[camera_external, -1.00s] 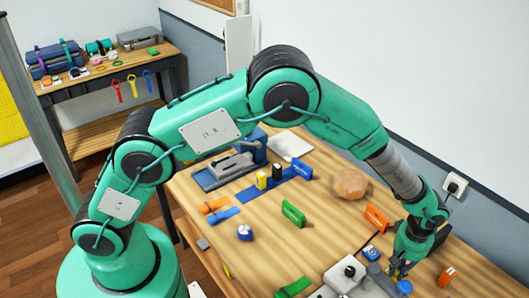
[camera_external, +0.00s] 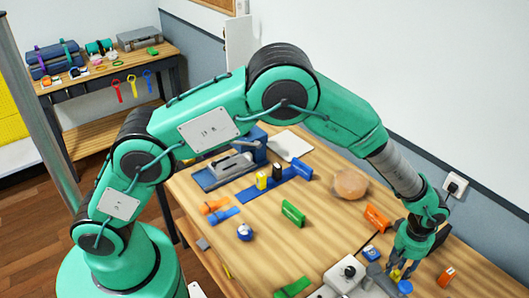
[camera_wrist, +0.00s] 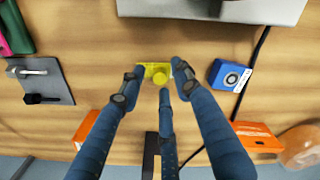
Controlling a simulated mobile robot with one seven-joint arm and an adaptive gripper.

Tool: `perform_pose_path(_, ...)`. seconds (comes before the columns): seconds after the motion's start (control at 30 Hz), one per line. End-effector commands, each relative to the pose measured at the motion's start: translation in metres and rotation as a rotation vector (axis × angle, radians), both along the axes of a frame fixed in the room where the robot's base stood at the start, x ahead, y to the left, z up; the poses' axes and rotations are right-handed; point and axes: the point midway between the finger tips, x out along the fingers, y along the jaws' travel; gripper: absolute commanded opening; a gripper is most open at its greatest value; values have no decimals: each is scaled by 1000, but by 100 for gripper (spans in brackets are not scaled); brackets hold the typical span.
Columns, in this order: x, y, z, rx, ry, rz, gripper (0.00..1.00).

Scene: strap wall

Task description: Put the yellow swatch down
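The yellow swatch (camera_wrist: 154,69) is between my fingertips in the wrist view, against the wood of the workbench. A round yellow part shows on its near side. In the external view, a small bit of yellow (camera_external: 396,274) shows under my gripper (camera_external: 402,268). My gripper, also in the wrist view (camera_wrist: 160,78), has its fingers spread around the swatch, with the right fingertip seemingly a little apart from it. The left fingertip overlaps the swatch's edge, so contact there is unclear.
A blue tape-measure-like box (camera_wrist: 229,76) is just right of the swatch. A grey machine edge (camera_wrist: 215,8) lies beyond it. Orange blocks (camera_wrist: 257,136) and a black cable are near. A green block (camera_external: 293,213) stands mid-bench, with bare wood around it.

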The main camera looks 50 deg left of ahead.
Motion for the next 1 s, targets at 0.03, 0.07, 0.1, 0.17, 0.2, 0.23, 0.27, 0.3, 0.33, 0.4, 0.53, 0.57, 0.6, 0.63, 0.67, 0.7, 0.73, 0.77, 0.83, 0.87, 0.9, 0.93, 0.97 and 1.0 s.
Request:
perform_pose_path(0.03,0,0,6,-1,-1,0,33)
perform_pose_path(0.07,0,0,9,-1,-1,0,33)
perform_pose_path(0.1,1,0,14,-1,-2,0,33)
perform_pose_path(0.17,1,-1,22,-1,-3,0,33)
perform_pose_path(0.2,1,-1,27,-1,-3,0,33)
perform_pose_path(0.23,1,-1,32,-1,-3,0,33)
perform_pose_path(0.27,1,0,37,-1,-3,0,33)
perform_pose_path(0.3,1,-1,44,-1,-3,0,33)
perform_pose_path(0.33,1,-1,49,-2,-4,0,33)
perform_pose_path(0.4,1,-1,61,-1,-3,0,33)
perform_pose_path(0.53,1,-1,82,-2,-4,0,33)
perform_pose_path(0.57,1,-1,87,-1,-3,0,33)
perform_pose_path(0.6,1,0,92,-1,-1,0,33)
perform_pose_path(0.63,0,0,95,-1,-1,0,33)
perform_pose_path(0.67,1,0,99,-1,-1,0,33)
perform_pose_path(0.7,1,0,103,-1,-1,0,33)
perform_pose_path(0.73,1,0,105,-1,-1,0,33)
perform_pose_path(0.77,0,0,108,-1,-1,0,33)
perform_pose_path(0.83,0,0,112,-1,-1,0,33)
perform_pose_path(0.87,0,0,113,-1,-1,0,33)
perform_pose_path(0.9,0,0,114,-1,-1,0,33)
perform_pose_path(0.93,0,0,115,0,0,0,33)
perform_pose_path(0.97,0,0,115,0,0,0,33)
perform_pose_path(1.0,0,0,115,0,0,0,33)
